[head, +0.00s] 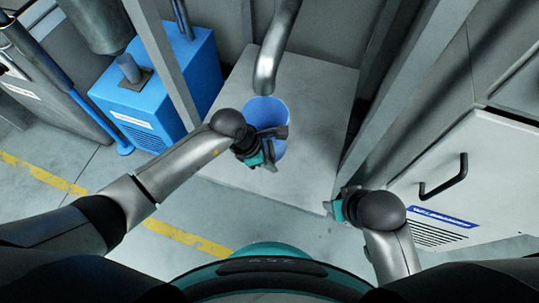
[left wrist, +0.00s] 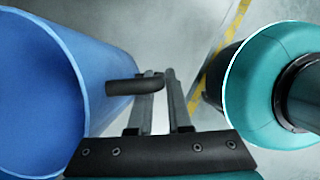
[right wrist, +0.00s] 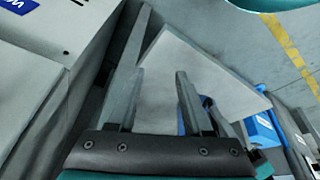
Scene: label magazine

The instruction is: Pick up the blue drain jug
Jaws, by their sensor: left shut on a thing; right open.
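The blue drain jug (head: 264,110) is upright and open at the top, below the mouth of a grey pipe and over a pale grey slab (head: 318,120). It fills the left side of the left wrist view (left wrist: 95,70), with its dark handle (left wrist: 122,89) reaching to the fingers. My left gripper (head: 272,147) is shut on this handle, on the jug's near side. I cannot tell whether the jug's base touches the slab, as it is hidden. My right gripper (head: 332,207) is open and empty, apart from the jug, near the slab's right front corner.
The bent grey pipe (head: 268,65) hangs close above the jug. Grey posts (head: 165,65) stand on both sides of the slab. A blue machine (head: 165,90) is at the left. A pale cabinet (head: 470,175) with a black handle is at the right.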

